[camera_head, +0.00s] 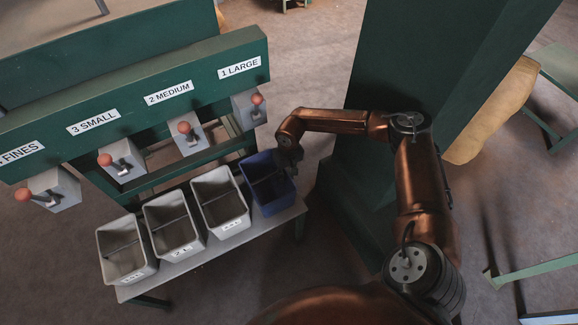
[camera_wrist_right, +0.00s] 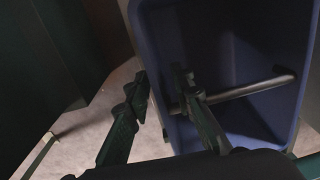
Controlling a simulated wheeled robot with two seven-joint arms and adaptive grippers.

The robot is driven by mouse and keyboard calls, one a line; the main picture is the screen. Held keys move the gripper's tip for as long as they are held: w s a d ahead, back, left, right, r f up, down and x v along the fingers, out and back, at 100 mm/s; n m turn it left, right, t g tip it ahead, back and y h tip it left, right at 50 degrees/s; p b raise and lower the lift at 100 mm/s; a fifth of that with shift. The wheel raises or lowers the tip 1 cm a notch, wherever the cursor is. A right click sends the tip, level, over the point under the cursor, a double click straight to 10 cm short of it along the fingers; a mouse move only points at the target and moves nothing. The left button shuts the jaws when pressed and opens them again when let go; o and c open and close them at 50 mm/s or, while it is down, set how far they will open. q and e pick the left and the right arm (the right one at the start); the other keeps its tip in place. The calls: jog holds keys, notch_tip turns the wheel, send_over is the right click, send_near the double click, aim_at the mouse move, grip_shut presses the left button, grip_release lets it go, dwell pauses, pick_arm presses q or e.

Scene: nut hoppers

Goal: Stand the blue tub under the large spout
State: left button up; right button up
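The blue tub (camera_head: 268,193) stands upright at the right end of a low bench, the last of a row of tubs. The large spout (camera_head: 248,110), under the label "1 LARGE", is above it and slightly left in the head view; I cannot tell whether they line up. My right gripper (camera_head: 288,158) is at the tub's right rim. In the right wrist view my right gripper (camera_wrist_right: 160,80) has its fingers apart, one outside and one inside the blue tub (camera_wrist_right: 232,40), with the wall between them. A grey bar crosses inside the tub. My left gripper is not in view.
Several grey tubs (camera_head: 221,203) stand left of the blue one on the grey bench (camera_head: 225,247). The green hopper frame (camera_head: 205,62) with more spouts stands behind.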

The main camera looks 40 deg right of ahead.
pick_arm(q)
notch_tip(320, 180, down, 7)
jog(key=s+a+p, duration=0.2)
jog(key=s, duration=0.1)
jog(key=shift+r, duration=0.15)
pick_arm(e)
notch_tip(320, 180, up, 8)
jog(key=shift+d+r, duration=0.2)
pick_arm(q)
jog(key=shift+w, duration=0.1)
pick_arm(e)
jog(key=shift+c, duration=0.4)
